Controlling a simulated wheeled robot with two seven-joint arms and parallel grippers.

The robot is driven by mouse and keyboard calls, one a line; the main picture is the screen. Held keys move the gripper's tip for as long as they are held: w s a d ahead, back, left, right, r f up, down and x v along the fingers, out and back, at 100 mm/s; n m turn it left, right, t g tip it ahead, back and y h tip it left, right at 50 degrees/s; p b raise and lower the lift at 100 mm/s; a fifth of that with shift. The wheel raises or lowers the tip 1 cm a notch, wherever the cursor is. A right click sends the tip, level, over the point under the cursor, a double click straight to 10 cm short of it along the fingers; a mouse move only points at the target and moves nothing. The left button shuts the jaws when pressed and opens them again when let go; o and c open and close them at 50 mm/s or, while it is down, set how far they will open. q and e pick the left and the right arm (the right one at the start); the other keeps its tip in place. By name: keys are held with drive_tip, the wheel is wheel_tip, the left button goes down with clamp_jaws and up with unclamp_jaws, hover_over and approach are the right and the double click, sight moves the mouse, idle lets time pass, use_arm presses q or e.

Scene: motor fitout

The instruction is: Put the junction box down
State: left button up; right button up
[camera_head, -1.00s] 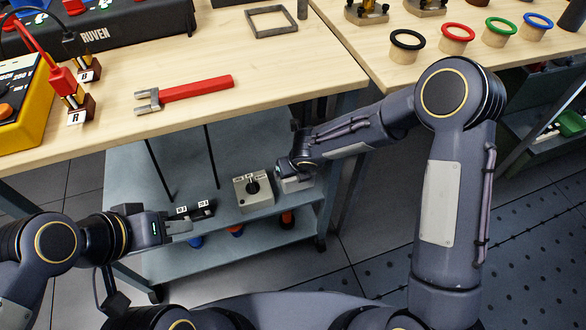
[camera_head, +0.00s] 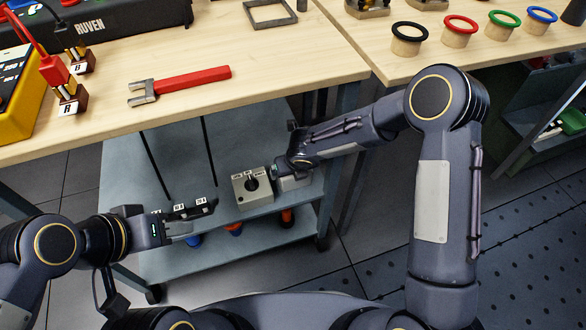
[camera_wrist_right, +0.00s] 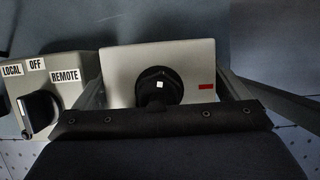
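The junction box (camera_wrist_right: 195,60) is a light grey block with a black round gland and a small red mark on its front. In the right wrist view it lies between the two fingers of my right gripper (camera_wrist_right: 160,85), which appear closed on its sides. In the head view the box (camera_head: 293,183) shows partly under my right gripper (camera_head: 292,172), at the right end of the grey lower shelf (camera_head: 130,185); I cannot tell if it touches the shelf.
A grey selector switch box (camera_head: 252,187), marked LOCAL, OFF and REMOTE (camera_wrist_right: 42,100), stands close left of the junction box. The wooden bench (camera_head: 270,95) overhangs behind, with a red-handled tool (camera_head: 190,82) on it. Shelf space behind the selector box is clear.

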drive_tip(key=shift+s+r, duration=0.1)
drive_tip(key=shift+r, duration=0.4)
drive_tip(key=p+v, duration=0.4)
drive_tip(key=v, duration=0.7)
drive_tip(key=shift+r+p, duration=0.2)
drive_tip(key=shift+p, duration=0.15)
